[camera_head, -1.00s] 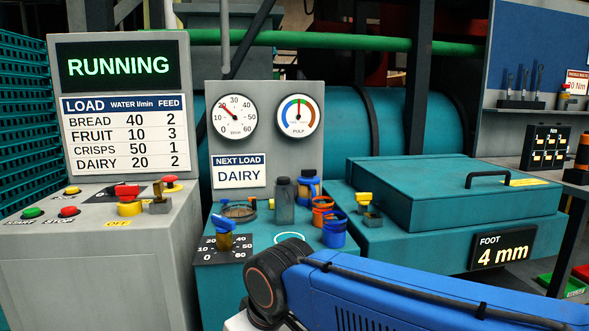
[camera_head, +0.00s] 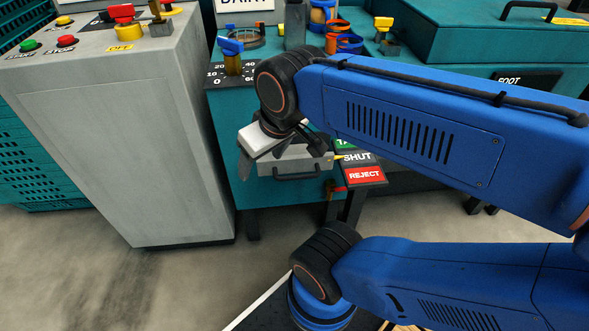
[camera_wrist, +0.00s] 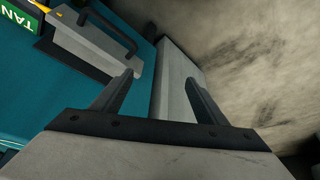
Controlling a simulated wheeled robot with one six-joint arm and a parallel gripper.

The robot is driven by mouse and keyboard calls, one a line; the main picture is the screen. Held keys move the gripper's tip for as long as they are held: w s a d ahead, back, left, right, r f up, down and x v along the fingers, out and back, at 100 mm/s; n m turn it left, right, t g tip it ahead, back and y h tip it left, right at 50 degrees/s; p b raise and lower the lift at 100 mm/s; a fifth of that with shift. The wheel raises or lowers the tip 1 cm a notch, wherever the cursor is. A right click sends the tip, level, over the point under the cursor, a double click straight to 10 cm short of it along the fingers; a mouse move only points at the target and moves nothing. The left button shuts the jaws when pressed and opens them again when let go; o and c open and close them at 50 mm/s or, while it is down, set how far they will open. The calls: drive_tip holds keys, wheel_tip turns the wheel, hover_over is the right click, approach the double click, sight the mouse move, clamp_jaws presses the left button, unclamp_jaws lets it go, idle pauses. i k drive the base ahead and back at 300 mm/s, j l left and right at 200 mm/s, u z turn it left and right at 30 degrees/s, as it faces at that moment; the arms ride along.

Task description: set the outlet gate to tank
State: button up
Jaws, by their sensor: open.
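The outlet gate (camera_head: 290,162) is a light grey block with a dark bar handle on the front of the teal machine. A yellow pointer (camera_head: 339,157) at its right end points at the SHUT label (camera_head: 357,157). The green TANK label (camera_head: 345,142) is above, partly hidden by my arm, and the red REJECT label (camera_head: 364,175) is below. The wrist view shows the gate (camera_wrist: 88,50) at upper left, beside the green label (camera_wrist: 18,20). My gripper (camera_wrist: 159,78) is open and empty, apart from the handle. In the head view it partly covers the gate.
A grey control cabinet (camera_head: 120,140) stands close on the left. A small red lever (camera_head: 338,188) sits below the gate. The dial with a blue knob (camera_head: 230,50) is on the ledge above. Open floor (camera_head: 150,285) lies in front.

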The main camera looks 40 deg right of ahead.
sight(296, 160)
drive_tip(key=k+l, duration=0.85)
drive_tip(key=k, duration=0.25)
